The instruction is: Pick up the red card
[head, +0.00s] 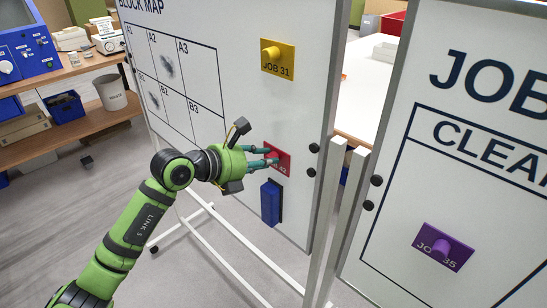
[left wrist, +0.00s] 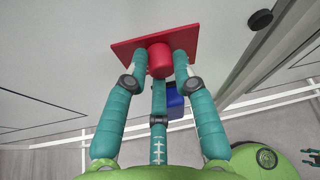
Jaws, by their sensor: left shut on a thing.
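The red card (head: 283,161) is on the lower right of the white board, partly covered by my left gripper in the head view. In the left wrist view the red card (left wrist: 128,49) shows a round red knob (left wrist: 160,61) in its middle. My left gripper (head: 271,156) is shut on that knob, with its teal fingers around it; they also show in the left wrist view (left wrist: 159,66). The card appears to be at or very near the board; I cannot tell if it touches.
A yellow card (head: 277,58) is above and a blue block (head: 270,203) is below on the same board (head: 230,20). A purple card (head: 443,247) hangs on the board at right (head: 400,215). White stand legs and posts (head: 327,225) stand close by.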

